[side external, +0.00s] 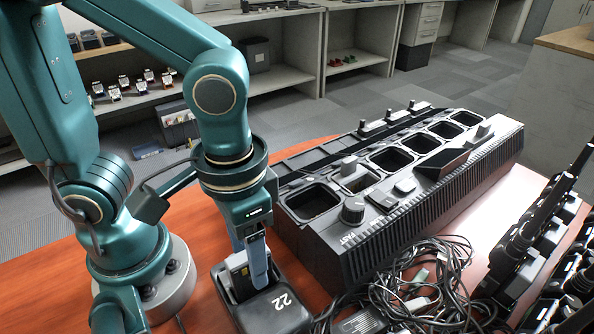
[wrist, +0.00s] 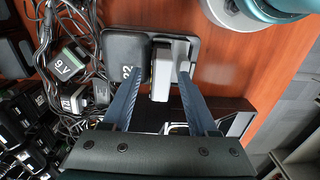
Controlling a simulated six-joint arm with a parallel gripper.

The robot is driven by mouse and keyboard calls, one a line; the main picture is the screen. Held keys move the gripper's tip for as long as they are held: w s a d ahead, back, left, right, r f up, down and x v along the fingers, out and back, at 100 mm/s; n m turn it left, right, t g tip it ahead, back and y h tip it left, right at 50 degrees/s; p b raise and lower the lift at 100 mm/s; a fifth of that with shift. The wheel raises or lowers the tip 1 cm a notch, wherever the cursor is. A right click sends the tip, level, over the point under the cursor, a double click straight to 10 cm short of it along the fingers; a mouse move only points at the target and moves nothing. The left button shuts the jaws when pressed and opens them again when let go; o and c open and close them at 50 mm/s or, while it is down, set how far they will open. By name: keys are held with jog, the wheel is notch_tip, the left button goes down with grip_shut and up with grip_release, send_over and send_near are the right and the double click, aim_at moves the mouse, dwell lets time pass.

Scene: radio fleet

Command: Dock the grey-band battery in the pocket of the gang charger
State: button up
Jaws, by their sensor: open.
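The battery (side external: 238,279), a grey and black block, stands in a black holder (side external: 282,312) marked 22, left of the gang charger. In the wrist view the battery (wrist: 171,68) shows a pale grey face. My gripper (side external: 250,274) points down over it; in the wrist view my gripper (wrist: 163,72) is open, one finger on each side of the battery. Whether the fingers touch it I cannot tell. The long black gang charger (side external: 420,206) has a row of pockets.
Tangled black cables (side external: 425,285) lie in front of the charger. Several black radios (side external: 530,230) stand in rows at the right. A knob (side external: 353,209) and a raised display (side external: 443,161) stick up from the charger. Bare orange tabletop (side external: 190,225) shows beside my base.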

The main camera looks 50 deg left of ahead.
notch_tip(320, 180, up, 4)
jog(key=shift+f, duration=0.1)
jog(key=shift+a+r, duration=0.1)
jog(key=shift+r, duration=0.15)
jog(key=w+a+r+t, duration=0.2)
jog(key=w+a+t, duration=0.1)
jog(key=a+t, duration=0.2)
jog(key=shift+a+n, duration=0.3)
jog(key=shift+a, duration=0.8)
jog(key=o, duration=0.7)
jog(key=shift+a+r+t, duration=0.15)
jog(key=shift+a+t, duration=0.15)
jog(key=shift+c, duration=0.2)
jog(key=shift+r, duration=0.1)
